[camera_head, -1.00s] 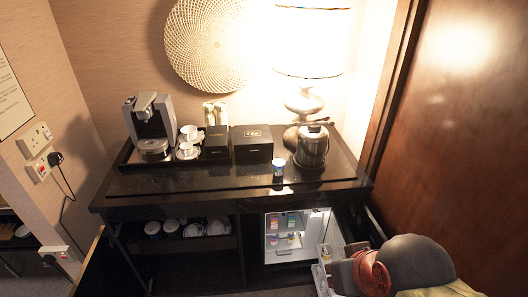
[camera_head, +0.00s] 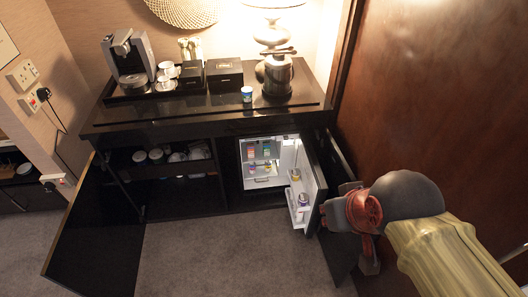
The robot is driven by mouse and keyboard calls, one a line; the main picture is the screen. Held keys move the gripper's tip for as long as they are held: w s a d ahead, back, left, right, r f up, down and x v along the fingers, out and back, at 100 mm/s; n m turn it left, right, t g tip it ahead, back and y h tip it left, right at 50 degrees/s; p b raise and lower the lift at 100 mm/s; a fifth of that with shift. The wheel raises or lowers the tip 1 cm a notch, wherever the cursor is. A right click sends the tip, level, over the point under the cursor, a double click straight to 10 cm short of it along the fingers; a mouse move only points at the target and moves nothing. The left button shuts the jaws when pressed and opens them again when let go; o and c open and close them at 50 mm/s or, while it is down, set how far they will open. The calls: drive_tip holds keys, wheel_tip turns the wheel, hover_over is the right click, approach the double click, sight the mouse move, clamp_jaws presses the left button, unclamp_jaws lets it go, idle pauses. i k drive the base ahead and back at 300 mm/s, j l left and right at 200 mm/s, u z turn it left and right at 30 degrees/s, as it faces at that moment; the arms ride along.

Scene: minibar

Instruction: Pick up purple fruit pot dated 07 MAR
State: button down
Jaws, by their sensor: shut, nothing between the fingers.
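The minibar fridge (camera_head: 262,184) stands open under the counter, lit inside. Several small coloured pots sit on its shelves, one purplish pot (camera_head: 268,168) among them. The open fridge door (camera_head: 318,188) holds a pot with a yellowish look (camera_head: 296,174) on its upper rack and a purplish pot (camera_head: 304,199) on its lower rack. All are too small for any date to be read. My gripper (camera_head: 328,214) is at the right, by the outer edge of the fridge door, shut and empty. Its fingertips are hard to make out, and it is apart from the pots.
The counter (camera_head: 205,118) bears a coffee machine (camera_head: 129,62), cups, dark boxes, a blue pot (camera_head: 247,94), an ice bucket (camera_head: 277,76) and a lamp. An open cabinet door (camera_head: 92,225) stands at the left. The carpet (camera_head: 225,255) in front is clear.

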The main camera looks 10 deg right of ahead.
sight(304, 197)
drive_tip(key=i+j+z, duration=0.1)
drive_tip(key=i+z, duration=0.15)
drive_tip(key=i, duration=0.2)
drive_tip(key=i+j+z, duration=0.25)
drive_tip(key=i, duration=0.25)
drive_tip(key=l, duration=0.1)
